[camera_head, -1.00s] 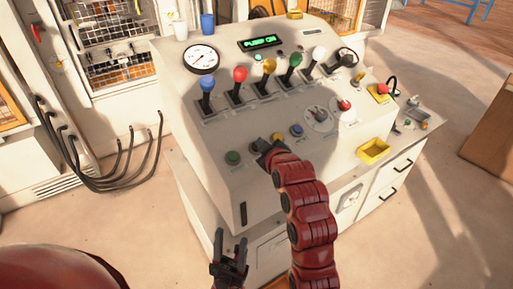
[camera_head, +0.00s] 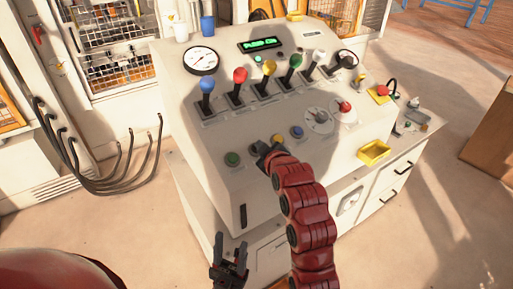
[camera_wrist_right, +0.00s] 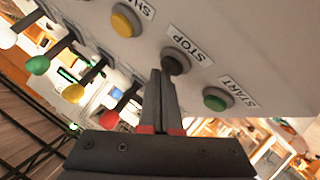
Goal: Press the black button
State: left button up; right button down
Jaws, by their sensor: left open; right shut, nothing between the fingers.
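The black button (camera_wrist_right: 176,63) sits in a round grey collar beside a STOP label on the sloped console face, in the right wrist view. My right gripper (camera_wrist_right: 161,72) is shut and empty. Its fingertips are right at the black button; whether they touch it I cannot tell. In the head view my right gripper (camera_head: 263,150) is low on the console front between the green and yellow buttons, and it covers the black button. My left gripper (camera_head: 231,244) is open and empty, in front of the console at the bottom of the view.
The green START button (camera_head: 232,159) is left of my right gripper; the yellow button (camera_head: 278,139) and blue button (camera_head: 296,132) are right of it. Several coloured levers (camera_head: 240,82) stand above. The green display (camera_head: 261,44) reads PUMP ON.

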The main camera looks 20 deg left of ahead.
jog(key=shift+f, duration=0.15)
dwell(0.3)
jog(key=shift+s+d+r+b, duration=0.1)
jog(key=shift+d+r+b, duration=0.05)
jog(key=shift+r, duration=0.25)
jog(key=shift+s+d+r+b, duration=0.1)
jog(key=shift+r+b, duration=0.05)
jog(key=shift+r, duration=0.25)
jog(key=shift+r, duration=0.1)
notch_tip(320, 180, up, 6)
jog(key=s+d, duration=0.1)
jog(key=d, duration=0.1)
jog(key=shift+s+f, duration=0.25)
dwell(0.3)
